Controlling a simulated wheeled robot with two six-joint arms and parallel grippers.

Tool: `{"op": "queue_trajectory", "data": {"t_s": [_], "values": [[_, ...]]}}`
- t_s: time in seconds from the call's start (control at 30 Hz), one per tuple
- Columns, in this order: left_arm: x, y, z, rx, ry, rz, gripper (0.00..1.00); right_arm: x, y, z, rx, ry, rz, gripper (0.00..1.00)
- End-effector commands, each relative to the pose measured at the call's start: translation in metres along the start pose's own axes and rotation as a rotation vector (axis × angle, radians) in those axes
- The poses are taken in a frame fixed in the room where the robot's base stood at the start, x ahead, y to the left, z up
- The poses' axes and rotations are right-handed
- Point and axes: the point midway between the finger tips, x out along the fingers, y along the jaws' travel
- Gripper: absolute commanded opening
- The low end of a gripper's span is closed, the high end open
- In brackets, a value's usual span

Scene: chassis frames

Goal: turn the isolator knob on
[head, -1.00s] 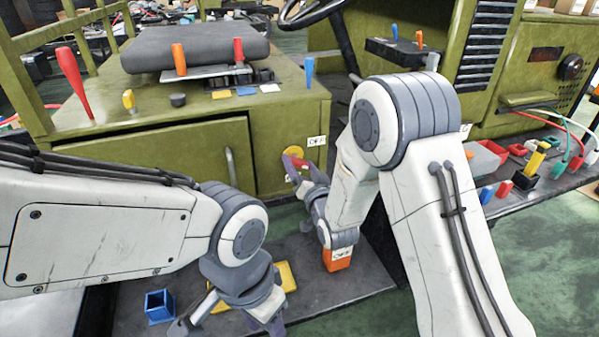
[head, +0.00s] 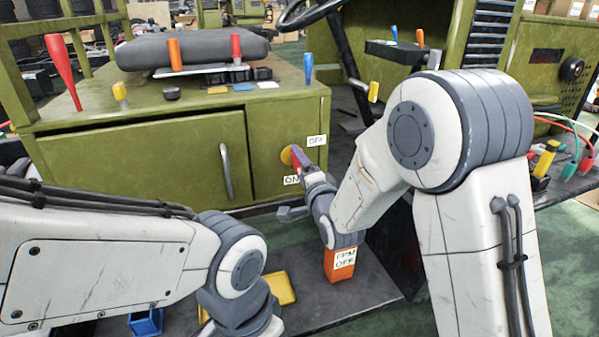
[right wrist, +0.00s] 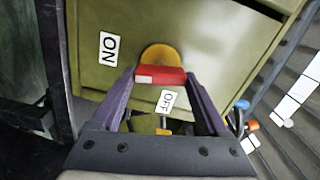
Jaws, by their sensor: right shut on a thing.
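The isolator knob (head: 286,157) is a yellow disc with a red handle on the green cabinet's front. In the right wrist view, the red handle (right wrist: 161,76) lies across the yellow disc (right wrist: 160,55) and has a white mark at its left end. My right gripper (head: 299,163) is at the knob, its purple fingers (right wrist: 161,80) shut on the two ends of the red handle. An OFF label (head: 317,140) is above right of the knob and an ON label (head: 292,180) below it. My left gripper's fingers are below the picture edge.
A door handle (head: 226,171) stands out on the cabinet left of the knob. An orange block (head: 338,268) with a label stands on the dark step below my right wrist. A yellow piece (head: 280,288) and a blue open box (head: 146,322) lie near my left arm.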

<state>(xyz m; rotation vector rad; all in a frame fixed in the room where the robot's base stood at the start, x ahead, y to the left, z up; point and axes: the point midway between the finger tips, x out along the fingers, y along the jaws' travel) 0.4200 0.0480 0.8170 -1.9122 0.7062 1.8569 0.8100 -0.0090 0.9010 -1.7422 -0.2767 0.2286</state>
Motion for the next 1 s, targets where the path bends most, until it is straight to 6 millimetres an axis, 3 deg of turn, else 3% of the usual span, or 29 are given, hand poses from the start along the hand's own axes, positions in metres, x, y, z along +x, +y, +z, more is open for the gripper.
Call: {"op": "queue_trajectory", "data": {"t_s": [0.4, 0.93, 0.97, 1.0], "values": [[0.015, -0.001, 0.001, 0.0, 0.0, 0.0, 0.5, 0.0, 0.002, -0.001, 0.181, 0.002, 0.001, 0.22], [0.015, -0.001, 0.001, 0.0, 0.0, 0.0, 0.5, 0.0, 0.002, -0.001, 0.207, 0.002, 0.003, 0.22], [0.015, -0.001, 0.001, 0.0, 0.0, 0.0, 0.5, 0.0, 0.002, -0.001, 0.207, 0.002, 0.003, 0.81], [0.015, -0.001, 0.001, 0.0, 0.0, 0.0, 0.5, 0.0, 0.002, -0.001, 0.206, 0.002, 0.003, 0.97]]}}
